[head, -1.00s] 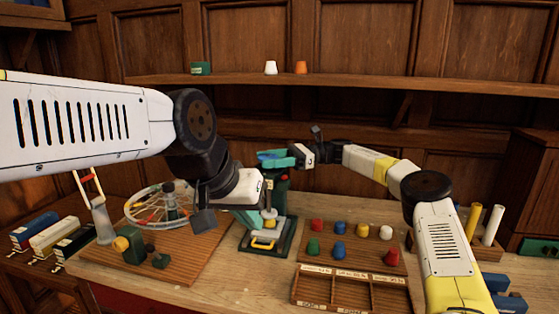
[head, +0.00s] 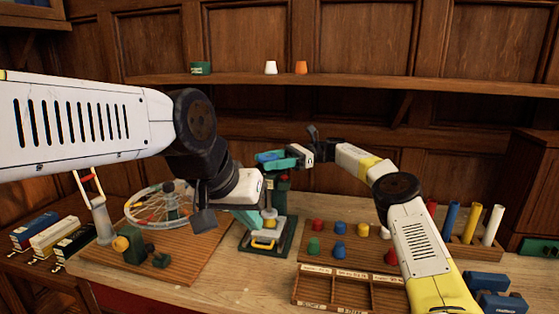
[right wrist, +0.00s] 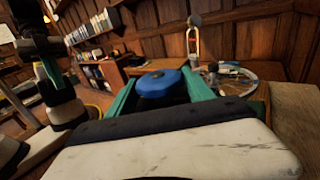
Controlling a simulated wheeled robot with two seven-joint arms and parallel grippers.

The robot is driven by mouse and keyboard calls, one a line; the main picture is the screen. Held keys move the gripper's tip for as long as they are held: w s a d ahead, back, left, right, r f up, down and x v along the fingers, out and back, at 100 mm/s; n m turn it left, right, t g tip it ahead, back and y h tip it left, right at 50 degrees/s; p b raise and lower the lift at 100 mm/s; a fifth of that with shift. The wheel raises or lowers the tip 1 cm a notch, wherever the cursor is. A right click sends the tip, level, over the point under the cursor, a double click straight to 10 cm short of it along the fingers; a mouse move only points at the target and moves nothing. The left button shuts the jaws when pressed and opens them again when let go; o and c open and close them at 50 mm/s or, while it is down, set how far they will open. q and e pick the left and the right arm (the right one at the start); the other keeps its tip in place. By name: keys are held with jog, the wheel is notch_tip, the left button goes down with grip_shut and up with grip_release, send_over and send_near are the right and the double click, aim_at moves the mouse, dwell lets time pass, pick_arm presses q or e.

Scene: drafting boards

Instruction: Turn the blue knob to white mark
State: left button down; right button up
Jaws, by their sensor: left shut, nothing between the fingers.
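The blue knob (head: 268,156) sits on top of the green upright press (head: 282,190) in the head view. It fills the space between the green fingers in the right wrist view (right wrist: 160,88). My right gripper (head: 275,160) reaches it from the right, its fingers on either side of the knob and seemingly against it. My left gripper (head: 250,218) is shut and empty, low beside the press and left of its yellow-and-grey lower part. I cannot make out the white mark in either view.
A spoked wheel (head: 160,206) and a green block with a yellow knob (head: 130,243) stand on a wooden board at left. Several coloured pegs (head: 338,228) stand right of the press, behind a divided tray (head: 350,290). Upright tubes (head: 472,222) stand at far right.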

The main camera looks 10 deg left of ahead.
aim_at(269, 158)
jog(key=shift+o, duration=1.3)
jog(key=shift+r, duration=0.2)
notch_tip(269, 158, up, 3)
jog(key=shift+a+f, duration=0.1)
jog(key=shift+s+r, duration=0.15)
jog(key=shift+r, duration=0.1)
jog(key=shift+s+d+r, duration=0.1)
jog(key=shift+s+d, duration=0.2)
jog(key=shift+s, duration=0.15)
jog(key=s+d+r, duration=0.1)
jog(key=s+d, duration=0.3)
jog(key=s, duration=1)
pick_arm(q)
jog(key=c, duration=2.1)
grip_release()
pick_arm(e)
jog(key=shift+s+r, duration=0.1)
